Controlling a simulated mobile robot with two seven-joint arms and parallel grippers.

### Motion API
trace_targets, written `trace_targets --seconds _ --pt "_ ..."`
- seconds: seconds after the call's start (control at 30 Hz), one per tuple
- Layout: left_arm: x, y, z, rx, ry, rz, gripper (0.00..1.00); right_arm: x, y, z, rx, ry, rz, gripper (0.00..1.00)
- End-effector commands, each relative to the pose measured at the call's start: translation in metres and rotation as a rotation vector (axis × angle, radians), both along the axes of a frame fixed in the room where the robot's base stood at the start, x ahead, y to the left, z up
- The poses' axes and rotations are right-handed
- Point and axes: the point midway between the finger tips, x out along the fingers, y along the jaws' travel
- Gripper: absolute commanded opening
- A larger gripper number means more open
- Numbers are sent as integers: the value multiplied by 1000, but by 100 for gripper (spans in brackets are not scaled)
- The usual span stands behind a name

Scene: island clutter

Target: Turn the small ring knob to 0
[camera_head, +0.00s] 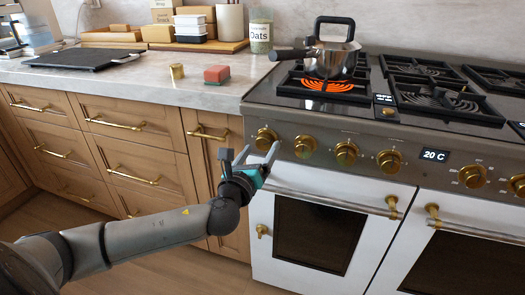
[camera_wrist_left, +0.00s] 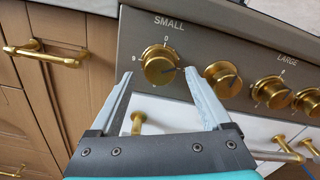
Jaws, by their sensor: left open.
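The small ring knob (camera_wrist_left: 160,65) is a round brass knob under the word SMALL in the left wrist view. My left gripper (camera_head: 260,154) is open and empty just in front of this knob. In the left wrist view its fingers (camera_wrist_left: 158,74) lie to either side of the knob; contact cannot be told. My right gripper is out of view.
An oven handle (camera_head: 320,200) runs below. Wooden drawers (camera_head: 130,135) are at the left.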

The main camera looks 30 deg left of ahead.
Motion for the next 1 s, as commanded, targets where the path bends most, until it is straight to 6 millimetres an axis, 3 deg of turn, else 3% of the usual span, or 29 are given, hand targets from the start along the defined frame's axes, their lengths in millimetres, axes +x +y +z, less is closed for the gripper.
trace_targets --seconds 0.2,0.6,1.0 --pt "18 4 -1 0 0 0 82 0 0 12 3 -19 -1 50" --pt "22 5 0 0 1 0 82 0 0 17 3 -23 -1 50" --pt "21 5 -1 0 1 0 36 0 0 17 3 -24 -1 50"
